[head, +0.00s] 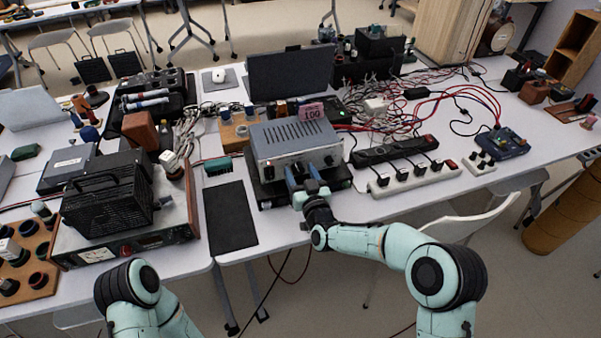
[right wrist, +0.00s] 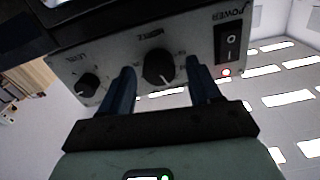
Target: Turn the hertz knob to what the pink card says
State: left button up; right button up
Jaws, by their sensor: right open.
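My right gripper (head: 298,178) is in front of the panel. In the right wrist view its blue fingers (right wrist: 161,80) are open, one on each side of the hertz knob; contact cannot be told. The knob is hidden in the head view. My left gripper is out of view.
The level knob (right wrist: 89,85) and the power switch (right wrist: 228,42), with a lit red lamp, flank the hertz knob. Power strips (head: 415,177) and tangled cables lie right of the box. A black mat (head: 230,217) lies left of it.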

jog(key=shift+w, duration=0.2)
jog(key=c, duration=1.1)
jog(key=shift+o, duration=0.2)
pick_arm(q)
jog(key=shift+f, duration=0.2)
pick_arm(e)
jog(key=n+b, duration=0.2)
jog(key=shift+a+f+n, duration=0.1)
jog(key=shift+n, duration=0.3)
jog(key=shift+n+b, duration=0.65)
jog(key=shift+n, duration=0.45)
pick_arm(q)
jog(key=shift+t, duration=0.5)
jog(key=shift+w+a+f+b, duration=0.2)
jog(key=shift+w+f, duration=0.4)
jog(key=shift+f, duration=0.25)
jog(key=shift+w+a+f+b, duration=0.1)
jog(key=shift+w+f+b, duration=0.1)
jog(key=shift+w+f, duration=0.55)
pick_arm(e)
jog(key=shift+n, duration=1.4)
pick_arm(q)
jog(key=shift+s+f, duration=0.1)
